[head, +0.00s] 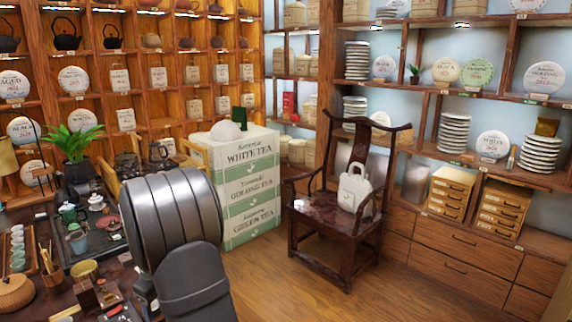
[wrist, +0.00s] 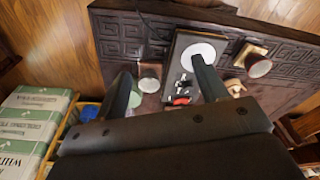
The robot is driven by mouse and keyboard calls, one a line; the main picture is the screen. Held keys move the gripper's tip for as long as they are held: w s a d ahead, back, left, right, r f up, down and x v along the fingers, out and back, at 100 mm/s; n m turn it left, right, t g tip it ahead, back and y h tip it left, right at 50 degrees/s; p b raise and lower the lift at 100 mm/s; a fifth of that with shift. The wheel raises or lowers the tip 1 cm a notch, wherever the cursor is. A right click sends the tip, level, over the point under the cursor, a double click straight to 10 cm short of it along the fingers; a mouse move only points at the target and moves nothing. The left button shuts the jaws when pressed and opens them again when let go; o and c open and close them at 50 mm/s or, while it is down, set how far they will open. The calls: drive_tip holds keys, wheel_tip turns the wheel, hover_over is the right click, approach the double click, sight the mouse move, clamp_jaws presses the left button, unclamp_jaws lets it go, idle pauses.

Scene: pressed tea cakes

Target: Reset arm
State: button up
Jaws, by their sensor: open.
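My gripper (wrist: 161,67) shows in the wrist view with its two dark fingers spread apart and nothing between them. It hangs above a dark carved tea table (wrist: 115,30). Beyond and between the fingers lie a dark tea tray (wrist: 186,42) with a white round piece and small red and dark items, and a pale green cup (wrist: 148,84). In the head view my dark grey arm fills the lower middle, and the gripper itself cannot be made out there.
Stacked tea boxes (head: 249,183) stand close behind my arm. A wooden armchair (head: 340,228) with a white bag (head: 354,187) is to the right. The table at left holds a teapot (head: 72,213), a potted plant (head: 76,142) and cups. Open floor (head: 290,295) lies in front.

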drive_tip(key=a+f, duration=0.2)
drive_tip(key=a, duration=0.1)
drive_tip(key=s+a+f, duration=0.1)
drive_tip(key=a+f, duration=0.1)
drive_tip(key=a, duration=0.1)
drive_tip(key=s+a+f, duration=0.1)
drive_tip(key=a+f, duration=0.1)
drive_tip(key=a, duration=0.1)
drive_tip(key=shift+s+a+f, duration=0.1)
drive_tip(key=shift+s+a, duration=0.15)
drive_tip(key=shift+a, duration=0.15)
drive_tip(key=f, duration=0.1)
drive_tip(key=a+f, duration=0.1)
drive_tip(key=f, duration=0.1)
drive_tip(key=shift+s+a, duration=0.15)
drive_tip(key=shift+f, duration=0.55)
